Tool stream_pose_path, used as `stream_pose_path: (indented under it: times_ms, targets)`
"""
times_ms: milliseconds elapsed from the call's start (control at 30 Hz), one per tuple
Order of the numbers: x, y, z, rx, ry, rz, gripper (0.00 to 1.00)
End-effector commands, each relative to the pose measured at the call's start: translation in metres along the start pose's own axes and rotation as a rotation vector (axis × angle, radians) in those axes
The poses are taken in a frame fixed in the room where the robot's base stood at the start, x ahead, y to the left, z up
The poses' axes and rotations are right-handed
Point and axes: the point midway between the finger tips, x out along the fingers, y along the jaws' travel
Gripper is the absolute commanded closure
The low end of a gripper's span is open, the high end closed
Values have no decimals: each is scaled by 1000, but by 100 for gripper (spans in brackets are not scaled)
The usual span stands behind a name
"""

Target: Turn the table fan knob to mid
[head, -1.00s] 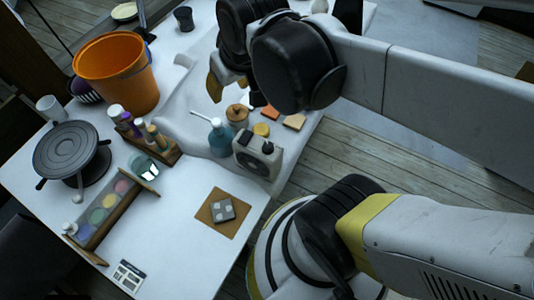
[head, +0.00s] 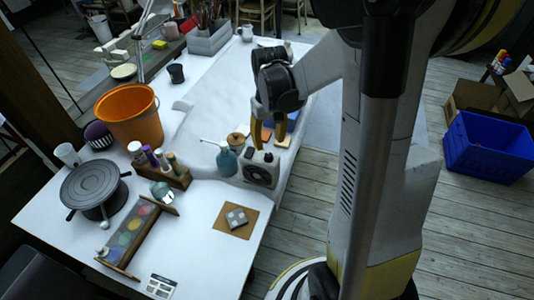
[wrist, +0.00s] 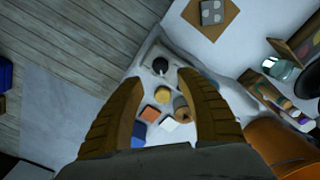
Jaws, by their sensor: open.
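In the wrist view the fan (wrist: 152,72) is seen from above, between and beyond my fingertips, with a dark round part on top. I cannot tell the knob's setting. My gripper (head: 268,142) is open and empty, its two yellow-brown fingers pointing down above and just behind the fan. The fingers (wrist: 163,80) are spread wide in the wrist view and appear apart from the fan.
A teal bottle (head: 227,160) stands close left of the fan, with a brown jar (head: 236,141) behind. Small coloured tiles (head: 283,141) lie at the back right. An orange bucket (head: 130,118) and bottle rack (head: 170,175) are further left. A brown mat (head: 234,228) lies in front.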

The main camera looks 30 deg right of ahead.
Motion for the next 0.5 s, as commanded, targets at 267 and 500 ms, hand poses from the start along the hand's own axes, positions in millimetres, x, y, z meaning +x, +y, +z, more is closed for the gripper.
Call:
stream_pose_path:
  times_ms: [267,500]
  targets:
    - [52,0,0,0,1,0,57]
    - [64,0,0,0,1,0,57]
